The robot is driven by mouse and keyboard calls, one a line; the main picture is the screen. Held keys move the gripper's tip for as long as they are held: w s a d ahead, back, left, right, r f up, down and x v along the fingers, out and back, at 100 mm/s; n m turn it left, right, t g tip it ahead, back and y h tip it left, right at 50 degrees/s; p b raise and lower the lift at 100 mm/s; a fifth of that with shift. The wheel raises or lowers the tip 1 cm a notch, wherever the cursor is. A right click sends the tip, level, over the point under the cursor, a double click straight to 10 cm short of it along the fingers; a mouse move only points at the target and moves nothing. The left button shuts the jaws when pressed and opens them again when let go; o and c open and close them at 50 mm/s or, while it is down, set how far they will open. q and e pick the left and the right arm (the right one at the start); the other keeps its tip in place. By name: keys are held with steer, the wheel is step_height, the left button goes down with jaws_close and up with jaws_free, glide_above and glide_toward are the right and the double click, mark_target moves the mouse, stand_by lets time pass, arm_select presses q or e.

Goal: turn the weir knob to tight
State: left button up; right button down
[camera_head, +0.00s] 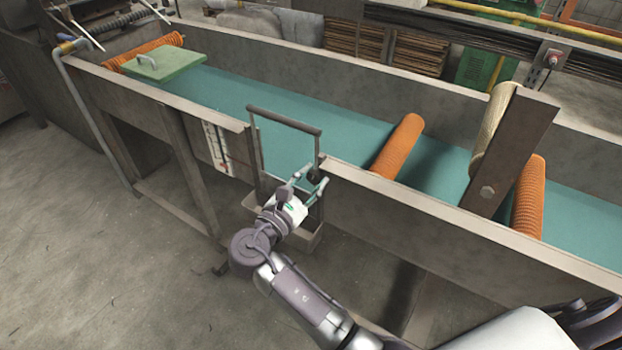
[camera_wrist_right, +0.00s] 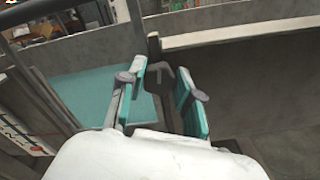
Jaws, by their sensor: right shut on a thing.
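The weir knob (camera_head: 315,176) is small and dark. It sits at the right post of the weir, at the cut in the trough's near wall. My right gripper (camera_head: 307,181) reaches up to it from the front and is shut on it. In the wrist view, the dark knob (camera_wrist_right: 182,86) shows between the teal finger pads of the right gripper (camera_wrist_right: 165,95), which partly hide it. Any mark for tight cannot be read. The weir's dark handle frame (camera_head: 285,119) stands upright above the wall. My left gripper is not in view.
The long trough (camera_head: 440,213) holds teal water with orange rollers (camera_head: 398,146) across it. A green lid (camera_head: 163,62) lies at the far left end. A grey box (camera_head: 304,238) is below the weir. The concrete floor is open at front left.

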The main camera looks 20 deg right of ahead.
steer(key=shift+m+b, duration=0.6)
steer(key=shift+m, duration=1.6)
steer(key=c, duration=0.8)
jaws_free()
steer(key=shift+d, duration=0.1)
